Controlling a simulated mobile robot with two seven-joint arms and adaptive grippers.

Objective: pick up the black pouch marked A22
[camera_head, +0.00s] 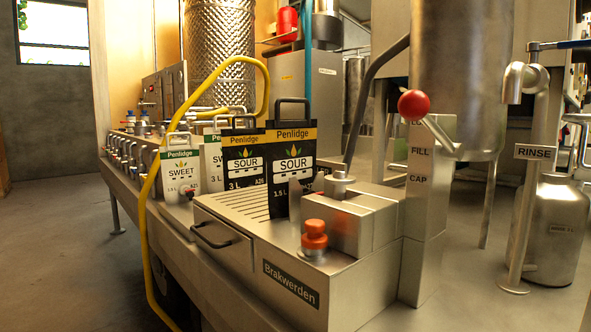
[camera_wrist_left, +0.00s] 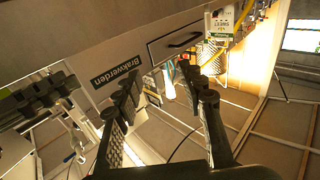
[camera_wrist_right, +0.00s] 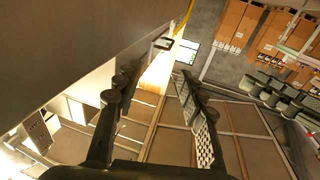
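Two black SOUR pouches with yellow Penlidge bands stand upright in the head view. The nearer pouch (camera_head: 289,165) reads 1.5 L and stands by the slotted grate; its lower right corner is covered by the machine's spout, and I cannot read its code. The other black pouch (camera_head: 243,165), behind it to the left, reads 3 L and A26. No readable A22 shows. My left gripper (camera_wrist_left: 165,88) is open and empty in its wrist view. My right gripper (camera_wrist_right: 153,85) is open and empty in its wrist view. Neither gripper shows in the head view.
White SWEET pouches, one in front (camera_head: 181,174), stand left of the black ones. A yellow hose (camera_head: 148,225) arches over them. The steel Brakwerden machine (camera_head: 345,285) has a red-orange knob (camera_head: 314,236) and a front handle (camera_head: 212,238). A FILL/CAP column (camera_head: 420,200) stands to the right.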

